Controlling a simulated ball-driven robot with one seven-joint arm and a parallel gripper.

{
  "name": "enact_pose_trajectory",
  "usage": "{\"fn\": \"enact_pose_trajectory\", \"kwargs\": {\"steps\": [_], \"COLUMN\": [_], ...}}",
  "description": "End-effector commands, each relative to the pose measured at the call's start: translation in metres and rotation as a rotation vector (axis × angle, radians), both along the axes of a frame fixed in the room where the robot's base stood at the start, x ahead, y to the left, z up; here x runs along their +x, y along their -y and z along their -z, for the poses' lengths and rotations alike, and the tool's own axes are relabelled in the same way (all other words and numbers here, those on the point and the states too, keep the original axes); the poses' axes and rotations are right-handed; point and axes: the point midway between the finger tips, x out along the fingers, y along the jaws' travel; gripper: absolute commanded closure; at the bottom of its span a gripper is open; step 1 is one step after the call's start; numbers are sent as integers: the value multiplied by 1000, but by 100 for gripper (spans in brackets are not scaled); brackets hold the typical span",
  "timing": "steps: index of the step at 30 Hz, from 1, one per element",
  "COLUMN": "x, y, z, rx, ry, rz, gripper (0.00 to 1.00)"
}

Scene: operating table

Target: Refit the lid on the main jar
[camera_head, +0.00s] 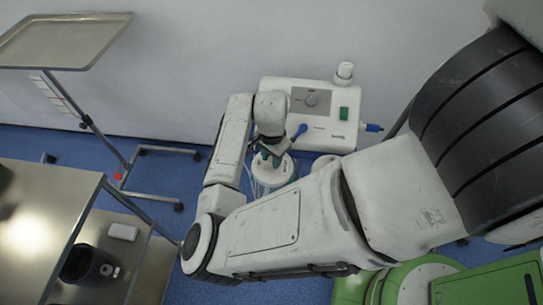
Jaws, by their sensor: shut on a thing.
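My gripper (266,157) points down in front of the suction machine, with its dark fingers at the top of a round white lid (283,170). It is shut on the lid, though the fingers are small and partly hidden by the wrist. The main jar is below the lid and mostly hidden by the lid and my forearm. I cannot tell whether the lid sits flush on the jar's rim or is held just above it.
The white suction machine (318,125), with a dial, green switch and blue connectors, stands against the wall. A second white round top (323,162) shows right of the lid, partly behind my arm. A steel table (45,215) and a tray stand (62,40) are at left.

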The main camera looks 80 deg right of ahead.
Motion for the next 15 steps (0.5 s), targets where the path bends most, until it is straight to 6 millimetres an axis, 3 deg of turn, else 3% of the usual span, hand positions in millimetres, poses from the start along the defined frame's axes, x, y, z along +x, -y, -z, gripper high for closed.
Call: {"fn": "enact_pose_trajectory", "kwargs": {"steps": [2, 3, 11, 15], "x": [0, 0, 0, 0], "y": [0, 0, 0, 0], "z": [2, 1, 1, 1], "rx": [0, 0, 0, 0], "ry": [0, 0, 0, 0], "rz": [0, 0, 0, 0], "gripper": [100, 62, 37, 36]}}
